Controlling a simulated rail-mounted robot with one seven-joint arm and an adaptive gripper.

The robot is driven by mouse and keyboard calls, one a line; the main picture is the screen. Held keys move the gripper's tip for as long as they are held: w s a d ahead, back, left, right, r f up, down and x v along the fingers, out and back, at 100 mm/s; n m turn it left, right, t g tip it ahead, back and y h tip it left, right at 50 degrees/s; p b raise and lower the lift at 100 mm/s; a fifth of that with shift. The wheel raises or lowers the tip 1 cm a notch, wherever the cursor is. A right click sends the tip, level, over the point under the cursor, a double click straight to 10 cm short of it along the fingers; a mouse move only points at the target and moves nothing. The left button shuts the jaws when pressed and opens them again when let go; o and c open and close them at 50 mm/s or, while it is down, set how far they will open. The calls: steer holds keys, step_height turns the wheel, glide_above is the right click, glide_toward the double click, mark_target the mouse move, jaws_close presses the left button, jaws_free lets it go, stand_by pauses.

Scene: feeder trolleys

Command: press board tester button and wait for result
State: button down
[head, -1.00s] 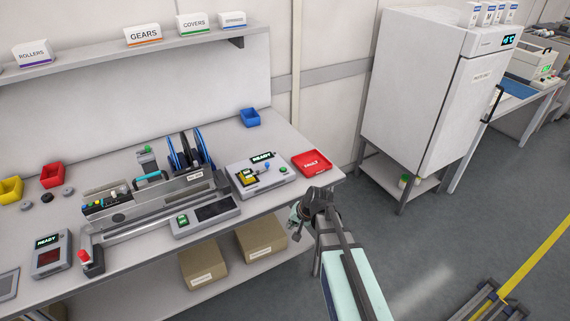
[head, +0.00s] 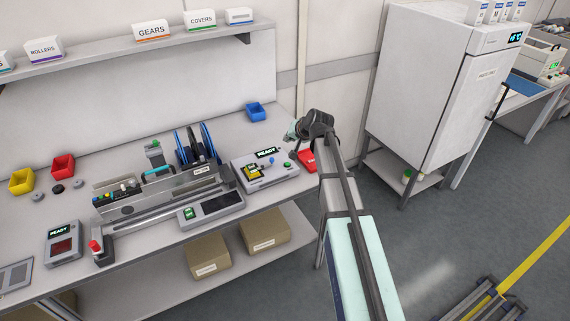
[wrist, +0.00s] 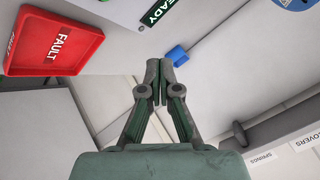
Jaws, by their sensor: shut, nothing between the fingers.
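The board tester (head: 250,184) is a light grey box on the right part of the bench. Its display (head: 268,153) reads READY. A green button (head: 287,165) sits on its right side, with a yellow part (head: 252,172) and a blue knob (head: 271,161) left of it. In the wrist view its READY display (wrist: 162,11) shows at the top edge; the button is not in that view. My gripper (wrist: 159,66) is shut and empty. In the head view my gripper (head: 291,143) is above the bench's right end, beside the tester and apart from it.
A red FAULT tray (head: 307,160) lies right of the tester, partly hidden by my arm; it shows whole in the wrist view (wrist: 52,68). A blue bin (head: 256,113) stands behind. Black and blue reels (head: 190,147) and a feeder stand left. A white cabinet (head: 425,90) stands right.

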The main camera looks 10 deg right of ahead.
mark_target(288, 164)
steer(key=shift+f, duration=0.15)
steer(key=shift+f+b, duration=2.2)
steer(key=shift+f, duration=2.1)
steer(key=shift+f, duration=0.15)
steer(key=shift+f+b, duration=0.3)
steer(key=shift+b, duration=0.1)
steer(key=shift+f+b, duration=0.3)
steer(key=shift+f, duration=0.15)
steer(key=shift+r, duration=0.15)
steer(key=shift+r+p, duration=0.35)
steer(key=shift+r, duration=0.35)
steer(key=shift+r, duration=0.1)
steer(key=shift+r+p, duration=1.15)
steer(key=shift+r, duration=1.3)
